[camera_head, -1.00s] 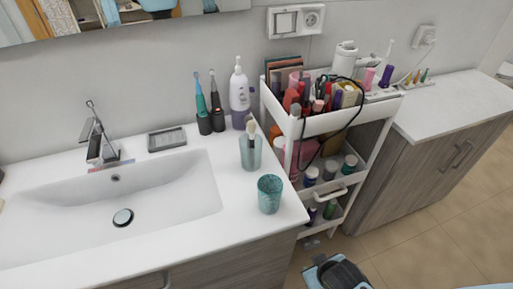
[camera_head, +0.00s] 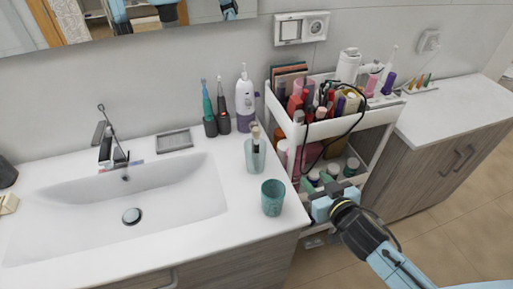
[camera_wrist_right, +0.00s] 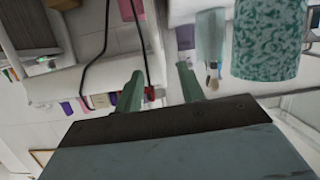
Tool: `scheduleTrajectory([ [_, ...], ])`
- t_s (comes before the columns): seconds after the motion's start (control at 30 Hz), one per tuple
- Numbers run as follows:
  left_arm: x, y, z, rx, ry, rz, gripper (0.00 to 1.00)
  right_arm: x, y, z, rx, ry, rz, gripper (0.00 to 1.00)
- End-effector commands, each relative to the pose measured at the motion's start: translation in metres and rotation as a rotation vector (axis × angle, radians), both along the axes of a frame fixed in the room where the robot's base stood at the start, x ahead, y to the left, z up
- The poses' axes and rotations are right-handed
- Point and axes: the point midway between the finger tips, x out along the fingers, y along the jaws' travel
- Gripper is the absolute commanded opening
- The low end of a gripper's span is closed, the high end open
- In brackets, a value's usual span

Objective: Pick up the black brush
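A clear glass (camera_head: 256,162) stands on the counter right of the sink, with brushes (camera_head: 256,134) in it, one pale-tipped; which is the black brush I cannot tell. The glass (camera_wrist_right: 210,35) and brush tips (camera_wrist_right: 212,78) look upside down in the right wrist view. A black electric toothbrush (camera_head: 222,112) stands behind on the counter. My right gripper (camera_head: 318,196) is in front of the cart's lower part, right of and apart from the glass. Its two fingers (camera_wrist_right: 160,88) are apart with nothing held between them. My left gripper is not in view.
A teal patterned cup (camera_head: 272,198) stands in front of the glass, near the counter edge. A white cart (camera_head: 352,124) full of cosmetics is to the right, with a black cable (camera_head: 362,108) hanging over it. The sink (camera_head: 100,210) is left.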

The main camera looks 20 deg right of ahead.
Motion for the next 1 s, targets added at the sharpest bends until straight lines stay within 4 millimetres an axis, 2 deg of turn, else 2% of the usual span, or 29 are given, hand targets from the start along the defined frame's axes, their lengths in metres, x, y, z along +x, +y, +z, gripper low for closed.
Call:
scheduleTrajectory([
  [0.03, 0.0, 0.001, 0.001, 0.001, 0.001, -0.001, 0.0, 0.011, 0.0, 0.009, 0.007, -0.069, 0.057, 0.39],
  [0.13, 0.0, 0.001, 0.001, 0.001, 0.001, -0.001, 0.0, 0.023, 0.008, 0.023, 0.044, -0.182, 0.197, 0.39],
  [0.4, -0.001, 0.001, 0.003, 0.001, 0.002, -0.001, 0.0, 0.022, 0.025, 0.033, 0.125, -0.265, 0.511, 0.39],
  [0.6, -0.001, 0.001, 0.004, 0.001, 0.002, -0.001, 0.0, 0.027, 0.033, 0.034, 0.145, -0.264, 0.576, 0.39],
  [1.0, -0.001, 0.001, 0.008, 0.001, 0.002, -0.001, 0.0, 0.08, 0.072, 0.034, 0.146, -0.265, 0.575, 0.39],
])
